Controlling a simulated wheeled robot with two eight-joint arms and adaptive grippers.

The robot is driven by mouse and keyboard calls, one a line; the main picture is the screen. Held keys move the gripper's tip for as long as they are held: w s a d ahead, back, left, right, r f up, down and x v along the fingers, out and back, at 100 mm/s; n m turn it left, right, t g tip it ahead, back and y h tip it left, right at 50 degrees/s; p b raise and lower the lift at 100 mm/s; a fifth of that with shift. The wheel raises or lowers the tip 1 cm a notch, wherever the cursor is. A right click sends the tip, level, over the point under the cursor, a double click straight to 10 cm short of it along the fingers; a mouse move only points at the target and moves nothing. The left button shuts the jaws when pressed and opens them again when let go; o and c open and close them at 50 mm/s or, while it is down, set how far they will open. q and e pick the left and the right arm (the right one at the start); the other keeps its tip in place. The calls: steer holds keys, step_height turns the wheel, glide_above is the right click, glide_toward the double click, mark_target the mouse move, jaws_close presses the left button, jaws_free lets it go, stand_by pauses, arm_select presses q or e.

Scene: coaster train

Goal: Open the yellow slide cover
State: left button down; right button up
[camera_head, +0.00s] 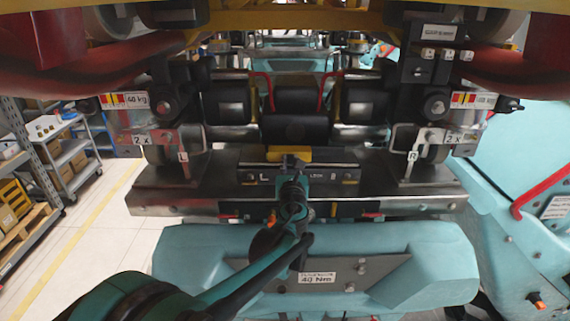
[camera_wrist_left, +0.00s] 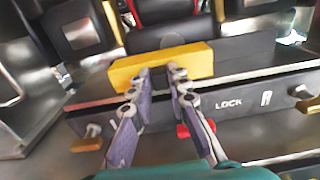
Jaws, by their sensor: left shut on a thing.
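The yellow slide cover (camera_head: 274,155) is a small yellow block on the dark panel at the middle of the train's underside. In the left wrist view the yellow slide cover (camera_wrist_left: 127,72) lies across the panel's upper edge. My left gripper (camera_head: 292,161) reaches up to it from below. In the left wrist view my left gripper (camera_wrist_left: 161,72) is shut on the cover, with its fingertips against the front face. What lies behind the cover is hidden. My right gripper is not in view.
The dark panel (camera_wrist_left: 258,103) carries a LOCK label. A red knob (camera_wrist_left: 183,130) and an orange knob (camera_wrist_left: 88,145) sit below the cover. A teal housing (camera_head: 200,250) is below the panel. Shelves (camera_head: 65,150) stand at the left, beside open floor (camera_head: 100,235).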

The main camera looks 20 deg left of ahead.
arm_select(q)
steer(key=w+d+b, duration=0.2)
steer(key=w+d, duration=0.1)
steer(key=d, duration=0.7)
steer(key=shift+d, duration=0.1)
steer(key=c, duration=1.4)
jaws_free()
steer(key=shift+c, duration=0.2)
steer(key=v, duration=1.2)
steer(key=shift+s, duration=0.1)
